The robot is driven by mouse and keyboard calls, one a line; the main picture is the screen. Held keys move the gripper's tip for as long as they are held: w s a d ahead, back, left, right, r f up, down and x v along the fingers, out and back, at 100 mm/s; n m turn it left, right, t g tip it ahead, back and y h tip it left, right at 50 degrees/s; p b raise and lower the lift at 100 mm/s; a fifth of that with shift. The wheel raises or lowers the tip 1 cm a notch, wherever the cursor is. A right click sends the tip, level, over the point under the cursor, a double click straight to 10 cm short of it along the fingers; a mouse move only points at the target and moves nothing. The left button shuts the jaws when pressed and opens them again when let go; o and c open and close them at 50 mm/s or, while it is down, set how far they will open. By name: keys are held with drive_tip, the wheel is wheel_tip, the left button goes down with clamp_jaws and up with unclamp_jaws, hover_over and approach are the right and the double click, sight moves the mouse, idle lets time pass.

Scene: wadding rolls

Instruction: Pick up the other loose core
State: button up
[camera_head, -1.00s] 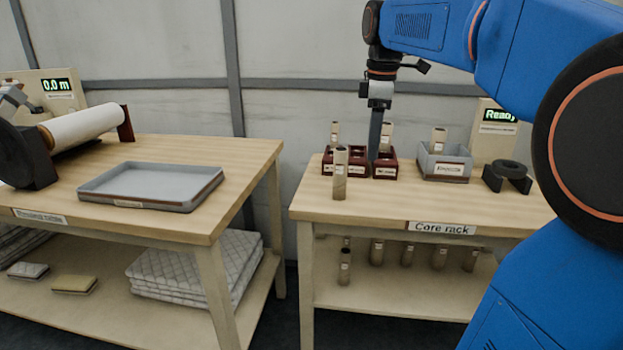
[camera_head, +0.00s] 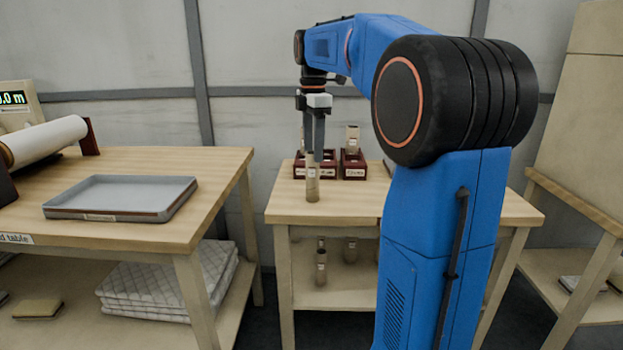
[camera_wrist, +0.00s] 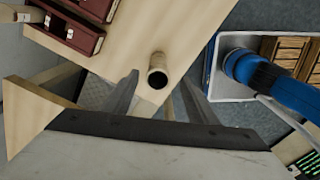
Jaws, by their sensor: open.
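A loose cardboard core (camera_head: 312,183) stands upright near the front left of the core rack table, in front of the dark red holders. In the wrist view the core (camera_wrist: 157,68) shows end-on, its dark hollow mouth facing the camera. My gripper (camera_head: 314,150) points down from above at the left part of this table. In the head view its fingers appear just above and behind the core. In the wrist view my gripper (camera_wrist: 159,77) is open and empty, with the core between the lines of its spread fingers. I cannot tell how far the fingertips are from it.
Two dark red holders (camera_head: 353,170) stand behind the core; a core (camera_head: 352,138) is upright in the right one. More cores (camera_head: 350,250) stand on the lower shelf. A grey tray (camera_head: 120,196) lies on the left table. My arm hides the right of the rack table.

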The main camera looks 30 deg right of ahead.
sight(313, 178)
wheel_tip(313, 178, down, 10)
drive_tip(key=shift+w+d+f, duration=0.1)
drive_tip(key=shift+w+d, duration=0.05)
idle(0.5)
drive_tip(key=c, duration=1.1)
